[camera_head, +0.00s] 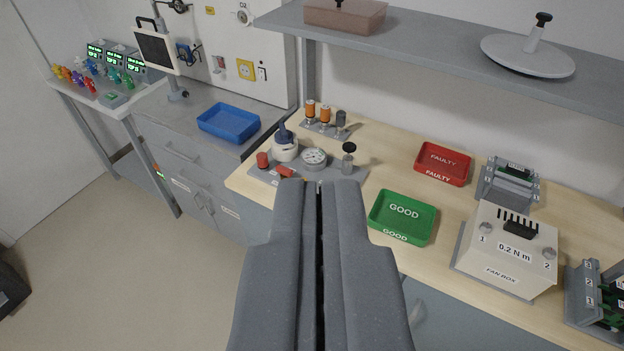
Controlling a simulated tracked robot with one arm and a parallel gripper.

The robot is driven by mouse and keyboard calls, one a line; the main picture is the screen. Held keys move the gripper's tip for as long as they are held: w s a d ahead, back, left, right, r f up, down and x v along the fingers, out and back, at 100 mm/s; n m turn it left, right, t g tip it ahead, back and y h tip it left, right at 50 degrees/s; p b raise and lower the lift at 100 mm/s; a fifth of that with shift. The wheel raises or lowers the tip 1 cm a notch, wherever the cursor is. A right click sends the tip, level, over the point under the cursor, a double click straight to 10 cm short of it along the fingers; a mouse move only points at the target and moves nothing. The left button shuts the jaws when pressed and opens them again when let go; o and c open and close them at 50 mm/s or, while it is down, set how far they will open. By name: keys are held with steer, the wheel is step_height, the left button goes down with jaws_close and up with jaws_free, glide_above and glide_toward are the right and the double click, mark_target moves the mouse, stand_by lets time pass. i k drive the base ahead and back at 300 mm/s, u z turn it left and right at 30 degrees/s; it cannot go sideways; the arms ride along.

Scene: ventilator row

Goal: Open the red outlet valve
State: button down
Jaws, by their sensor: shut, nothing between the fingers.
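A grey plate (345,178) on the wooden bench carries a small fitting assembly. On it are a red cylinder (263,160), a red lever-like part (285,171), a round dial gauge (314,158), a white body with a dark blue top (285,149) and a post with a black knob (348,150). The red part looks like the outlet valve, but I cannot tell its position. My gripper (318,183) is shut and empty. It shows large in the foreground, its tips just below the gauge in the picture, and hides part of the plate. I see no contact with the valve.
A green GOOD tray (402,217), a red FAULTY tray (443,164) and a white fan box (505,250) stand to the right. A grey shelf (440,48) overhangs the bench. A blue tray (228,123) sits left.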

mark_target(285, 170)
steer(key=z, duration=0.05)
steer(key=k, duration=0.3)
steer(key=u, duration=0.2)
steer(key=i, duration=0.45)
steer(key=z, duration=0.7)
steer(key=i, duration=1.2)
steer(key=u, duration=0.25)
